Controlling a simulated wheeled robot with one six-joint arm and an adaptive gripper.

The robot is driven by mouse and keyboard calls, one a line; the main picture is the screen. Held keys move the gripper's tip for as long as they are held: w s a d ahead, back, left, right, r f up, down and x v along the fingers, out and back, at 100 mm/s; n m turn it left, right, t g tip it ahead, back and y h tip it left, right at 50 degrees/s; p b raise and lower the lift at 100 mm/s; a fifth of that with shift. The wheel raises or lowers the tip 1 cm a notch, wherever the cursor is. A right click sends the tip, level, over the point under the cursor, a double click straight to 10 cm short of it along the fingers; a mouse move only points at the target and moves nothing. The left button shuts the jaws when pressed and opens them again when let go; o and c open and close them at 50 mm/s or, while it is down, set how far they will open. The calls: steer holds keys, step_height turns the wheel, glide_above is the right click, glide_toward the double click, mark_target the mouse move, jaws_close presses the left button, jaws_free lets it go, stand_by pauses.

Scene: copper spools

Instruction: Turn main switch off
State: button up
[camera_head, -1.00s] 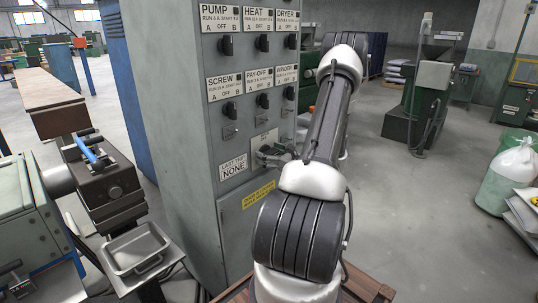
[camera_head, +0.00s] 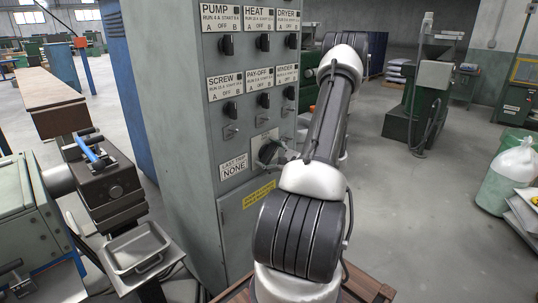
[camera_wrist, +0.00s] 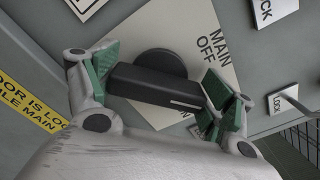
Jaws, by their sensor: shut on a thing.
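The main switch shows in the wrist view as a black handle (camera_wrist: 150,87) on a round black base, mounted on a pale plate (camera_wrist: 190,30) lettered "MAIN" and "OFF". A short white line marks the handle's right end. My gripper (camera_wrist: 160,92) is shut on the handle, with one green-padded finger at each end. The handle lies nearly level in that view, its right end slightly lower; the plate's lettering is strongly tilted. In the head view my gripper (camera_head: 272,151) is at the switch plate on the grey cabinet (camera_head: 190,150), and largely hides the handle.
Several smaller black switches, such as the pump switch (camera_head: 226,45), sit above on the cabinet. A "LAST TRIP NONE" label (camera_head: 233,167) is left of the main switch; a yellow label (camera_head: 258,194) is below. A metal tray (camera_head: 136,248) stands at lower left. Open floor lies right.

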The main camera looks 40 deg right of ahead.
steer(key=n, duration=0.4)
steer(key=shift+a+f+n, duration=0.1)
steer(key=shift+f+n, duration=0.05)
steer(key=shift+n, duration=0.15)
steer(key=shift+f+n, duration=0.1)
steer(key=shift+n, duration=2.4)
steer(key=o, duration=0.9)
steer(key=shift+o, duration=0.2)
steer(key=s, duration=1.2)
steer(key=shift+d, duration=0.45)
